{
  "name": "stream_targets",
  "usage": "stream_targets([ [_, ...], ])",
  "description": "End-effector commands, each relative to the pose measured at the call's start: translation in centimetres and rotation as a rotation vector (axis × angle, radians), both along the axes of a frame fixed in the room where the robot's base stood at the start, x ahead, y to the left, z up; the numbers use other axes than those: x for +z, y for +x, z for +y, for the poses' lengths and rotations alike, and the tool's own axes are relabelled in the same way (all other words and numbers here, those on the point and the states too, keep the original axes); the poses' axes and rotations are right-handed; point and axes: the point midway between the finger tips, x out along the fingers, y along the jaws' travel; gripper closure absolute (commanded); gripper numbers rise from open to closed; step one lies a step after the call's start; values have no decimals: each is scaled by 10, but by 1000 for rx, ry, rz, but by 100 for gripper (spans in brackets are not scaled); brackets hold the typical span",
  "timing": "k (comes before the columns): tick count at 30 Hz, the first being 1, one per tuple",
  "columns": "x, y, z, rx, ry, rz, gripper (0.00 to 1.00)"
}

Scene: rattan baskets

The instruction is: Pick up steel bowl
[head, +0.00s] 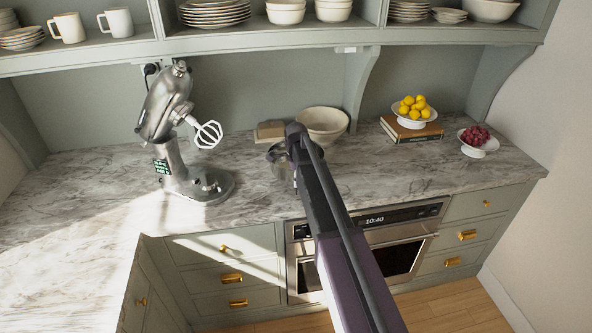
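My gripper (280,153) is at the far end of my arm, over or at this vessel's rim. The arm's end and the dark gripper parts overlap it in the picture. I cannot tell whether the fingers touch it or whether they are open or shut.
A cream bowl (325,122) stands just behind my arm's end, beside small boxes (269,131). A stand mixer (178,150) is to the left. Lemons (414,104) on books and a bowl of red fruit (477,138) are to the right. Shelves hang above.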

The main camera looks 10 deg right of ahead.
Motion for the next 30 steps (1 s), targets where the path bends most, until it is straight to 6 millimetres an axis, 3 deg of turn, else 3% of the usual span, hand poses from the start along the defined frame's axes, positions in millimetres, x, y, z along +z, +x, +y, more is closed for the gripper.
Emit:
stream_targets([
  [2,0,0,0,0,0,0,6],
  [9,0,0,0,0,0,0,77],
  [22,2,0,0,0,0,-1,77],
  [30,15,0,0,0,0,-1,78],
])
